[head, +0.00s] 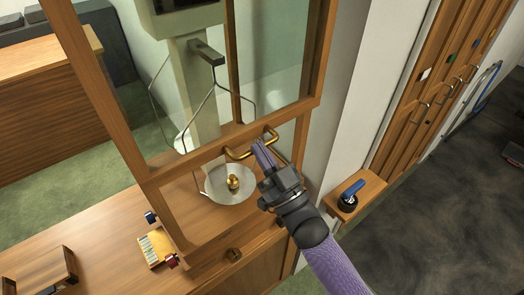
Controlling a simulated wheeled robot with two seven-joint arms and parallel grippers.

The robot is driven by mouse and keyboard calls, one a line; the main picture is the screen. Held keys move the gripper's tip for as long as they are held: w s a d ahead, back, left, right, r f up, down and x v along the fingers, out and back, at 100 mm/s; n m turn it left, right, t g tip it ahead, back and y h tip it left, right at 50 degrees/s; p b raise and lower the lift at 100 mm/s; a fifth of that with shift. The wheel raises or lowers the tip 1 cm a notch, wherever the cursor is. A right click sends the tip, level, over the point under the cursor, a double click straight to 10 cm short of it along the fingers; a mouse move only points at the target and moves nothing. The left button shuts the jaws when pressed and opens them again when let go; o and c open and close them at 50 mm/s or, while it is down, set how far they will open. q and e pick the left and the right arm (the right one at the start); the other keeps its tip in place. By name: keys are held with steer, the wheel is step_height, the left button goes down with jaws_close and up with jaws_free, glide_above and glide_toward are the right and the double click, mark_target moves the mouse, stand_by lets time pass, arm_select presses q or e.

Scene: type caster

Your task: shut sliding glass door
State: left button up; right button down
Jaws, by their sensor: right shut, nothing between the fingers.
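The sliding glass door (218,150) is a wood-framed pane on the front of a wooden balance case. It stands raised, with an open gap below its bottom rail. A brass handle (238,156) sits on that rail. My right gripper (263,152) is at the handle's right part, fingers shut with nothing held. The fingertips overlap the handle in the picture; I cannot tell whether they touch it. Through the gap I see a round metal pan (222,190) with a small brass weight (233,182). My left gripper is not in view.
A small wooden shelf (368,196) with a blue-handled item (353,188) is right of my gripper. A yellow-and-white box (156,246) and a wooden holder (40,276) are on the counter at left. Wooden cabinets (440,85) stand at the right. The dark floor there has free room.

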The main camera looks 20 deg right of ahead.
step_height(320, 180, down, 30)
steer(key=b, duration=2.4)
steer(key=shift+r+b, duration=0.2)
steer(key=shift+b, duration=0.2)
